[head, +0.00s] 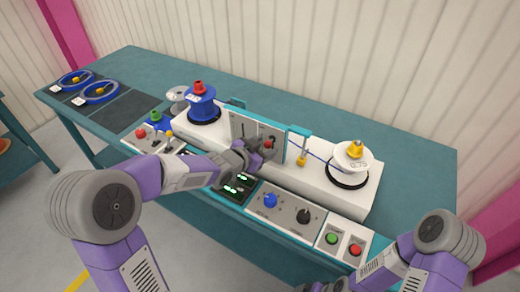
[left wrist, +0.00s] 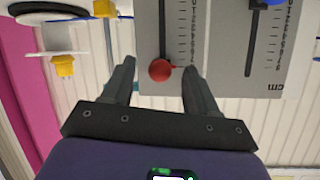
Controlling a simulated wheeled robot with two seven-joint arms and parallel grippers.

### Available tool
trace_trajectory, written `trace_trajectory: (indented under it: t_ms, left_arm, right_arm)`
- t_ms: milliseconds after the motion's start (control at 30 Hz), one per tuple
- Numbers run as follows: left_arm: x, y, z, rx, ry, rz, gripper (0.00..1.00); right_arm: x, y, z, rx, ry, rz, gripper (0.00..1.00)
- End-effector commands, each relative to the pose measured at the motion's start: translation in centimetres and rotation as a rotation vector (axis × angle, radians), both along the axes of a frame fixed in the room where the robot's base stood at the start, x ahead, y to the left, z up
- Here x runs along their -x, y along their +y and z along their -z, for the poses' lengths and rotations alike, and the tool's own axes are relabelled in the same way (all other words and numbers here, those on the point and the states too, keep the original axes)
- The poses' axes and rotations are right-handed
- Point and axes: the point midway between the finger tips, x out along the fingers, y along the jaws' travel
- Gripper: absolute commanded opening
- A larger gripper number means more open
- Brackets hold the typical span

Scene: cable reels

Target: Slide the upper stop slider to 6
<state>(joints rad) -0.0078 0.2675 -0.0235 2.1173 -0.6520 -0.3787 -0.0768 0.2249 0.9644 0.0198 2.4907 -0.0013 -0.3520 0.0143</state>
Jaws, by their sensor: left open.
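A light grey panel with two slotted scales stands upright at the middle of the bench; it shows in the head view (head: 243,124) and upside down in the left wrist view (left wrist: 215,75). A red slider knob (left wrist: 160,70) sits near one end of its slot. A blue slider knob (left wrist: 274,2) is on the other slot, at the picture's top edge. I cannot tell from the labels which is the upper stop. My left gripper (head: 262,148) is open in front of the panel; in the left wrist view its fingers (left wrist: 160,78) are either side of the red knob, apparently apart from it.
A blue reel (head: 203,105) stands left of the panel and a white reel (head: 351,158) right of it, with a blue cable running to the white one. The bench's right end is clear.

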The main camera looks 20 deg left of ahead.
Motion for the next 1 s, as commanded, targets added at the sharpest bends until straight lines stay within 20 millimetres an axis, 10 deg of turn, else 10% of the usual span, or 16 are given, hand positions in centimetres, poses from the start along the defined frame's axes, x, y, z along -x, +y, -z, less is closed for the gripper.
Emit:
trace_trajectory:
  t_ms: [133, 500, 533, 700, 1000]
  left_arm:
    - [0.02, 0.02, 0.0, 0.0, 0.001, 0.0, 0.58]
    - [0.04, 0.02, 0.01, 0.0, 0.001, -0.001, 0.02]
    - [0.04, 0.02, 0.01, 0.0, 0.001, -0.001, 0.27]
    - [0.04, 0.04, 0.02, 0.0, 0.001, -0.001, 0.02]
    - [0.05, 0.04, 0.72, 0.0, 0.002, -0.001, 0.02]
  right_arm:
    - [0.0, 0.0, -0.02, 0.0, 0.0, 0.0, 0.99]
    - [0.0, 0.01, -0.01, 0.0, 0.0, 0.0, 0.99]
    - [0.0, 0.01, -0.01, 0.0, 0.0, 0.0, 0.99]
    - [0.0, 0.01, -0.01, 0.0, 0.0, 0.0, 0.99]
    - [0.0, 0.0, 0.64, 0.0, 0.0, 0.0, 0.99]
